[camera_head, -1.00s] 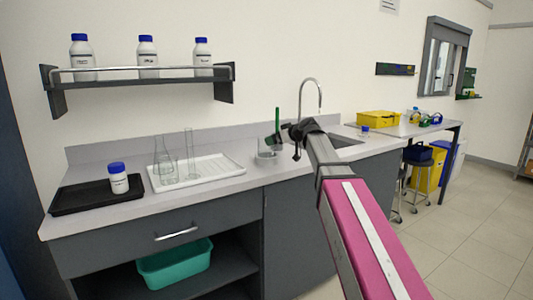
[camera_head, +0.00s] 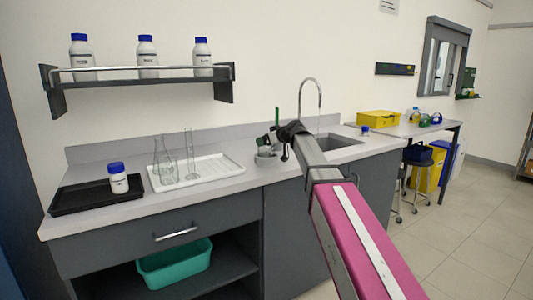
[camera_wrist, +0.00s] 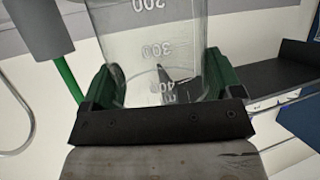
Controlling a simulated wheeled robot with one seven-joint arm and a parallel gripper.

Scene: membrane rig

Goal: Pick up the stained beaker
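A clear glass beaker (camera_wrist: 150,50) with white graduation marks fills the middle of the wrist view. It also shows small on the counter beside the sink in the head view (camera_head: 267,159). My gripper (camera_wrist: 160,82) has its two green fingers on either side of the beaker, very near or against the glass. Whether they press on it cannot be told. In the head view my gripper (camera_head: 266,141) is at the beaker, low over the counter. A dark patch shows through the glass, and I cannot tell whether it is a stain.
A green rod (camera_head: 277,115) stands right by the gripper. A white tray (camera_head: 225,168) with several glass vessels lies to the left. A black tray (camera_head: 70,203) holds a white bottle (camera_head: 118,184). The sink (camera_head: 335,141) is at the right. A bottle shelf (camera_head: 140,79) hangs above.

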